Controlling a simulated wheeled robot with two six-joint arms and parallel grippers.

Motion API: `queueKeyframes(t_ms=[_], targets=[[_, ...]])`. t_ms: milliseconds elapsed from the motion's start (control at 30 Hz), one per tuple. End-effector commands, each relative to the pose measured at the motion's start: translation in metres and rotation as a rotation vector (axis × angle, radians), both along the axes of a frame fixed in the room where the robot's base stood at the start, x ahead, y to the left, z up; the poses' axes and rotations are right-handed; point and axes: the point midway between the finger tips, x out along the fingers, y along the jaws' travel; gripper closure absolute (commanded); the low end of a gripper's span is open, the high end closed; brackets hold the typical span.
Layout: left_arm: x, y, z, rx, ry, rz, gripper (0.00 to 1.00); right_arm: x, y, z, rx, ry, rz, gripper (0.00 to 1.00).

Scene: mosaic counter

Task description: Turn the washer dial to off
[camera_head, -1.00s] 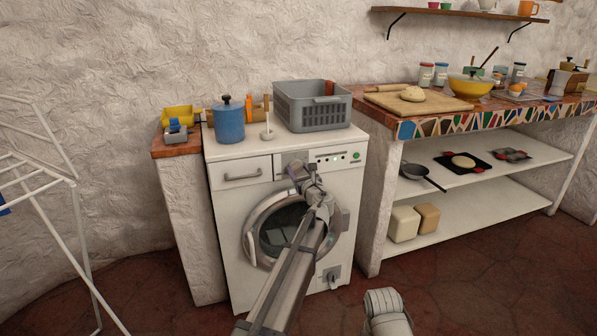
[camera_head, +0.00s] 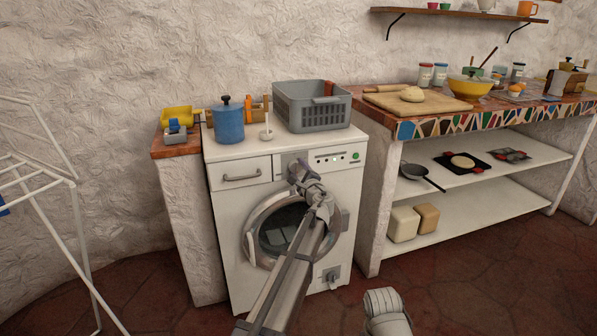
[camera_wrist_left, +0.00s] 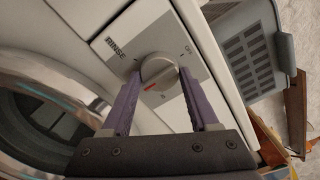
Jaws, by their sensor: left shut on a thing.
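The white washer (camera_head: 228,212) stands against the wall with its round door shut. My left gripper (camera_head: 297,168) reaches the front panel, in front of the dial. In the left wrist view, the round grey-white dial (camera_wrist_left: 160,70) sits between the two purple fingers of the left gripper (camera_wrist_left: 160,75), which are shut on it. A red mark shows on the lower left part of the dial's face. "RINSE" is printed to the dial's upper left, and an OFF label (camera_wrist_left: 161,49) is above right. The dial is hidden behind the gripper in the head view. My right gripper is out of view.
On the washer stand a blue pot (camera_head: 229,124) and a grey basket (camera_head: 312,108). A white drying rack (camera_head: 50,190) is at the left. A mosaic counter (camera_head: 450,125) with shelves stands at the right. The floor in front is clear.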

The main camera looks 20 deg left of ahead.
Motion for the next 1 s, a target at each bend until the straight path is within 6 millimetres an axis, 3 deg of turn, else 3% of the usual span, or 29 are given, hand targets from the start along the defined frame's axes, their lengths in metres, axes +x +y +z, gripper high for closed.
queueKeyframes(t_ms=[1000], targets=[[-0.0011, 0.0002, 0.0018, -0.802, -0.542, 0.002, 0.95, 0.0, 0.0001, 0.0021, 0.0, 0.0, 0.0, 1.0]])
